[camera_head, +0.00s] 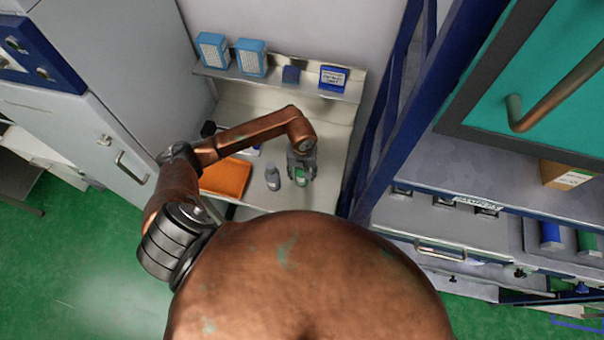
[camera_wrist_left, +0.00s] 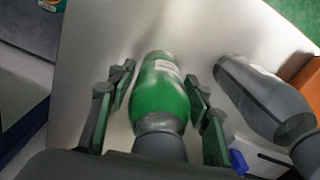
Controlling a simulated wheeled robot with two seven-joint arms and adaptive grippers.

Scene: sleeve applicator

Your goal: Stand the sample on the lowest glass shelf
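A green bottle with a pale top and a grey end (camera_wrist_left: 160,95) is between the fingers of my left gripper (camera_wrist_left: 158,95) in the left wrist view. Narrow gaps show between the finger pads and its sides, so the fingers look open around it. In the head view the left gripper (camera_head: 301,172) is over the pale bench, with a bit of the green bottle (camera_head: 301,174) showing. I cannot tell whether this bottle is the sample. A grey bottle (camera_head: 273,178) stands just left of it, also in the wrist view (camera_wrist_left: 262,95). No glass shelf is clearly recognisable. My right gripper is not in view.
An orange tray (camera_head: 226,179) lies on the bench left of the bottles. A wall shelf (camera_head: 300,81) behind carries blue boxes (camera_head: 252,57). Blue uprights (camera_head: 385,110) stand right of the bench, then a teal-panelled cabinet door (camera_head: 530,70) with a bar handle.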

